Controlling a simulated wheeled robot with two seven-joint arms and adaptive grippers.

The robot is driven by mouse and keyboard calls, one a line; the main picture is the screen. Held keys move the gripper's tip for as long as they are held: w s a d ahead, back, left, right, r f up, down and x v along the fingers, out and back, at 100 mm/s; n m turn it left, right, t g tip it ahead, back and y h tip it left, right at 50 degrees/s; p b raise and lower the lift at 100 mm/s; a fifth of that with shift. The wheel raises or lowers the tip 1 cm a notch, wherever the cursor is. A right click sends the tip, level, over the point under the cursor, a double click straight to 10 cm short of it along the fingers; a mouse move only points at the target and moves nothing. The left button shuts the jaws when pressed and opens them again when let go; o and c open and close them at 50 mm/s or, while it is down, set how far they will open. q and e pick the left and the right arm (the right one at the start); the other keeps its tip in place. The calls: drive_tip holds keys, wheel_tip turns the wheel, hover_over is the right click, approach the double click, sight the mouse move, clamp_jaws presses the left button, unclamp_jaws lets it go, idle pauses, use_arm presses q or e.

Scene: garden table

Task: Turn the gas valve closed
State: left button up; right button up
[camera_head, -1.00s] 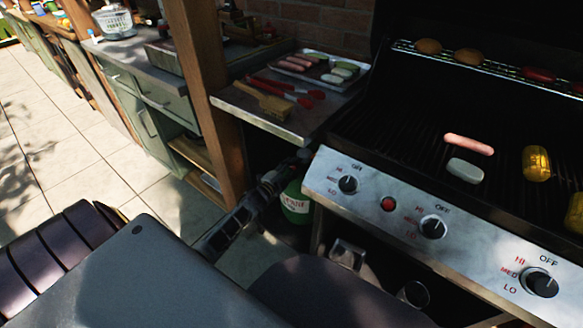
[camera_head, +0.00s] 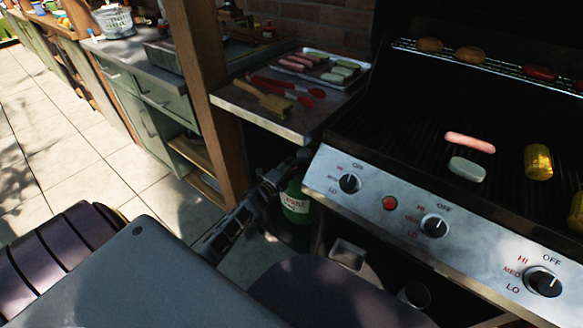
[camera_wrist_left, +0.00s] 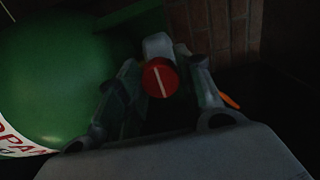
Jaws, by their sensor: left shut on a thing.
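The green gas bottle (camera_head: 296,203) stands in the shade under the side shelf, left of the grill. It fills the left of the left wrist view (camera_wrist_left: 75,75), with a white label. The gas valve is a red round knob (camera_wrist_left: 160,77) with a pale line across its face, the line nearly upright and slightly tilted. My left gripper (camera_head: 268,184) reaches in beside the bottle's top. In the left wrist view its fingers (camera_wrist_left: 158,88) are shut on the red knob, one on each side. The knob is hidden in the head view. My right gripper is not in view.
The grill's control panel (camera_head: 400,225) with several black knobs is right of my left gripper. The side shelf (camera_head: 268,118) with tongs, a brush and a food tray (camera_head: 320,70) is above it. A wooden post (camera_head: 207,110) stands to the left.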

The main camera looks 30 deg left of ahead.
use_arm(q)
drive_tip(key=shift+f, duration=0.1)
drive_tip(key=o, duration=1)
drive_tip(key=shift+o, duration=0.2)
drive_tip(key=shift+s, duration=0.2)
drive_tip(key=s, duration=1.1)
drive_tip(key=shift+s+a, duration=0.35)
drive_tip(key=shift+a, duration=0.1)
